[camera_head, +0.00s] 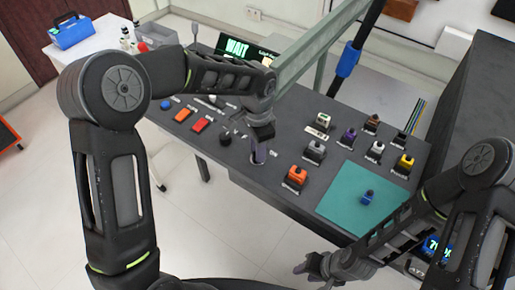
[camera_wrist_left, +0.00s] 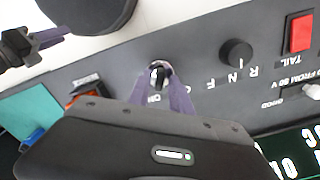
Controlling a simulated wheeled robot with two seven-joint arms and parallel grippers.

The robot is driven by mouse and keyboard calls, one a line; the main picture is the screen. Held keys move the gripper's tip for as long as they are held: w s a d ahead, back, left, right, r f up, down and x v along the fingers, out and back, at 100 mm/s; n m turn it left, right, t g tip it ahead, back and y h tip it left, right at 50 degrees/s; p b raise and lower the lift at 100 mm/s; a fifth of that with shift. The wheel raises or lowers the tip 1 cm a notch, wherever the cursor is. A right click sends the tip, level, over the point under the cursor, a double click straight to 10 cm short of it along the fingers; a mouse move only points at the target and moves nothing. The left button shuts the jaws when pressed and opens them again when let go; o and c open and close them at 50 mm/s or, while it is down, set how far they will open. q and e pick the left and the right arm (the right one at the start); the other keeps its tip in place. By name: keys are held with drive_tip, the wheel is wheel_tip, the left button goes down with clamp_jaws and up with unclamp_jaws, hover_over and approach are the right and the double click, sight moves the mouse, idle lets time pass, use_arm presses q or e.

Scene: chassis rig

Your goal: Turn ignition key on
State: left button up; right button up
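The ignition key switch (camera_wrist_left: 158,72) shows in the left wrist view as a small round silvery fitting in the dark panel, with an "ON" label beside it. My left gripper (camera_wrist_left: 161,78) has its two purple fingers pointing down at the panel, one on each side of the key. The key is mostly hidden between them, and I cannot tell whether the fingers press on it. In the head view my left gripper (camera_head: 260,152) stands at the panel's front part, hiding the key. My right gripper (camera_head: 308,265) is low in the head view, in front of the panel, away from the key; its finger gap is unclear.
Left of the key are a black knob (camera_head: 225,138) and red (camera_head: 201,124) and orange (camera_head: 182,114) switches. Right of it stand several coloured plug-like blocks, such as an orange one (camera_head: 296,175), and a teal mat (camera_head: 345,205). A display (camera_head: 237,47) reads "WAIT".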

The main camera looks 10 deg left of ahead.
use_arm(q)
drive_tip(key=shift+o, duration=0.7)
wheel_tip(320, 180, up, 8)
drive_tip(key=shift+f+b, duration=0.1)
drive_tip(key=shift+b, duration=0.35)
